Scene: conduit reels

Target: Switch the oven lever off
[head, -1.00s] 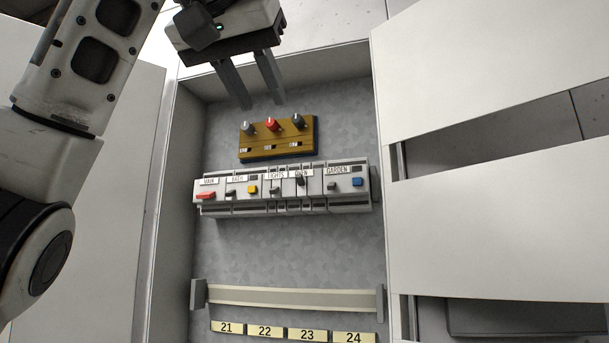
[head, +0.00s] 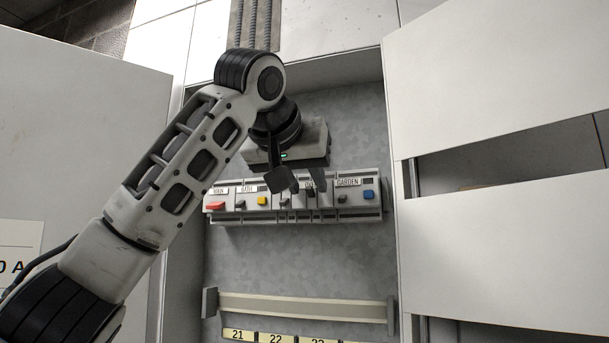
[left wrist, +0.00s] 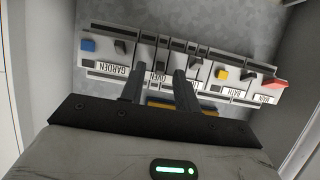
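The row of breaker modules (head: 240,217) is mounted across the grey cabinet back. In the left wrist view it appears upside down, with the OVEN label (left wrist: 160,74) between GARDEN and LIGHTS. The small dark oven lever (left wrist: 163,42) lies beyond my fingertips in that view. In the head view my fingers largely hide the oven module. My left gripper (head: 301,183) is open, its two dark fingers apart and over the row, one on each side of the OVEN label. I cannot tell whether they touch anything. My right gripper is not in view.
An empty rail (head: 300,307) runs below. Cabinet walls and open doors flank both sides.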

